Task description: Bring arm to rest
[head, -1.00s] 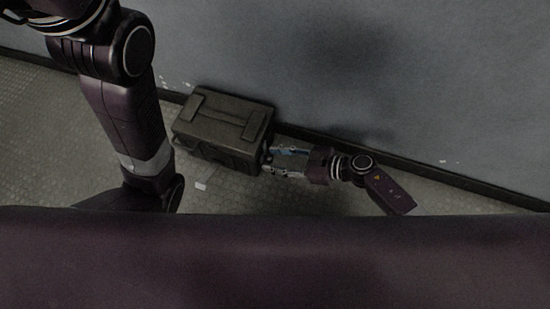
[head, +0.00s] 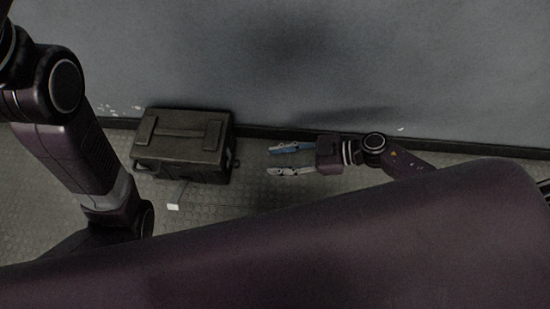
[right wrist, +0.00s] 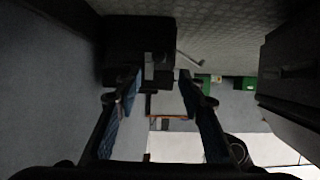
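My right gripper (head: 282,160) shows in the head view with its two fingers spread apart and nothing between them. It points left, towards a dark box with a handle on its lid (head: 182,146), with a gap of bare floor between them. In the right wrist view the spread fingers of the right gripper (right wrist: 160,82) point at a dark box-like shape (right wrist: 138,35), with no object clearly held. My left arm (head: 75,140) comes in from the left in the head view. Its gripper is not visible.
A grey wall (head: 330,60) with a dark skirting runs along the back, close behind the box and the right gripper. A small white piece (head: 173,207) lies on the patterned floor (head: 235,205) in front of the box.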

